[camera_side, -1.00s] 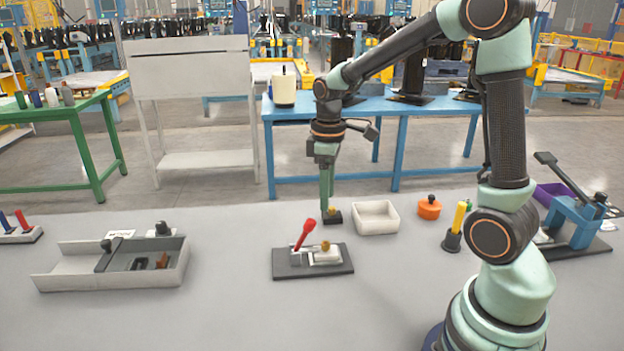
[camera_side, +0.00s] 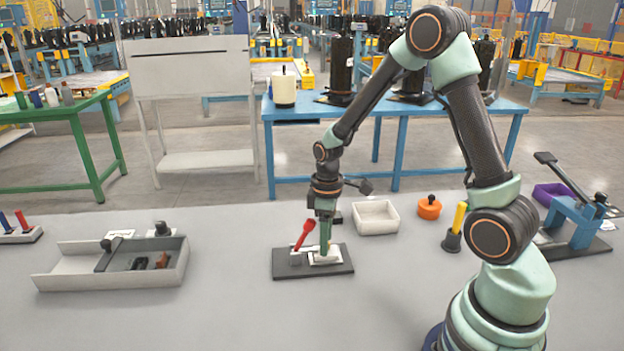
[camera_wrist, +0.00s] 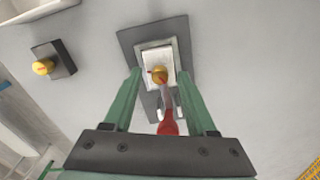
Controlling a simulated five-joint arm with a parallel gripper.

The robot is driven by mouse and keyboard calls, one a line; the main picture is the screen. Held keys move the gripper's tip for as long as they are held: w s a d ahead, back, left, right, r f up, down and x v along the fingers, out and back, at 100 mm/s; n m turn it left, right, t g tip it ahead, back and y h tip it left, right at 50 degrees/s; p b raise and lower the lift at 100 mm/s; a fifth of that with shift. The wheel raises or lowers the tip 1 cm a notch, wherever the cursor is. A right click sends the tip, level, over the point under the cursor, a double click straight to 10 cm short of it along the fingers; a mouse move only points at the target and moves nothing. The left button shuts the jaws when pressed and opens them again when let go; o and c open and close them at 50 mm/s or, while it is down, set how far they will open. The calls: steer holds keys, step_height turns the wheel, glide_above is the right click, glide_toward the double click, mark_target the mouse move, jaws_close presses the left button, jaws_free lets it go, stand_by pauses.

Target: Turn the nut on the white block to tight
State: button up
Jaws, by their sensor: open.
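The white block (camera_side: 324,259) sits on a dark grey plate (camera_side: 340,268) on the table. Its brass-coloured nut (camera_wrist: 159,74) shows on top of the block in the wrist view; in the side view my fingers hide it. My gripper (camera_side: 325,248) points down at the block. In the wrist view its green fingers (camera_wrist: 155,80) are apart, one on each side of the nut, with gaps visible. The red-handled lever (camera_side: 305,233) stands tilted at the left of the block; in the wrist view its red end (camera_wrist: 168,127) lies between my fingers.
A small black block with a brass-coloured knob (camera_wrist: 43,67) stands behind the plate. A white open bin (camera_side: 376,217), an orange round part (camera_side: 429,208) and a yellow-handled tool (camera_side: 458,222) are to the right. A light tray (camera_side: 70,272) lies left. Table between is clear.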

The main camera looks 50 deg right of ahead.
jaws_close()
steer(key=shift+m, duration=2.3)
jaws_free()
step_height(320, 180, up, 12)
